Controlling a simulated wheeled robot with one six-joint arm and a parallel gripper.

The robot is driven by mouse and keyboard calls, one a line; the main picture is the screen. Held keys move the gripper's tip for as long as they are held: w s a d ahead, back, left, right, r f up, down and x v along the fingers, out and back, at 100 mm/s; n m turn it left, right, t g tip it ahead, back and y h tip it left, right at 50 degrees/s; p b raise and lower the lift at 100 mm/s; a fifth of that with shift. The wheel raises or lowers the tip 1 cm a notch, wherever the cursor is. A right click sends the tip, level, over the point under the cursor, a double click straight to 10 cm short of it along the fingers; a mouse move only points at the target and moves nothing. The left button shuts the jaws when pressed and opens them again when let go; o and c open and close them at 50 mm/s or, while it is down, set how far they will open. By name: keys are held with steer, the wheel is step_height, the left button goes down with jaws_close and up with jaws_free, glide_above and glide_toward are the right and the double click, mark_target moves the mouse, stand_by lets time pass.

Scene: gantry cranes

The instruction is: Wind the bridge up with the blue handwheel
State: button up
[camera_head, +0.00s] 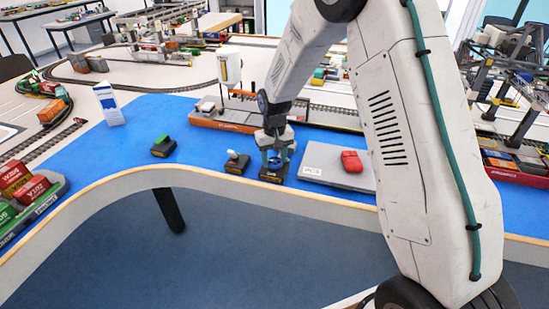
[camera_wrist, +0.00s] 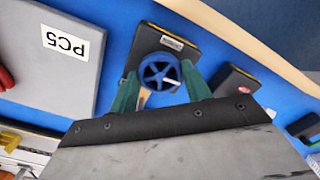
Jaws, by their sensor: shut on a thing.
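The blue handwheel (camera_wrist: 160,65) is a spoked wheel with a small pale knob, on a dark box (camera_wrist: 182,47) with a label. In the head view the handwheel (camera_head: 275,162) sits at the table's front edge, partly hidden by the fingers. My gripper (camera_head: 276,150) points down over it, and in the wrist view the teal fingers (camera_wrist: 160,85) are shut on the wheel from both sides. I cannot tell for certain which part is the bridge; a model crane with a white upright (camera_head: 229,68) stands behind on a long red-trimmed base.
To the right is a grey plate (camera_head: 322,168) with a red object (camera_head: 352,161). To the left are a box with a white knob (camera_head: 237,162) and a box with a green top (camera_head: 163,147).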

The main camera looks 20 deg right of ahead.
mark_target(274, 160)
steer(key=m, duration=0.7)
steer(key=shift+w, duration=0.1)
steer(key=m, duration=0.6)
steer(key=shift+m, duration=0.4)
steer(key=m, duration=1.2)
steer(key=shift+m, duration=0.4)
steer(key=o, duration=1)
steer(key=shift+r, duration=3.95)
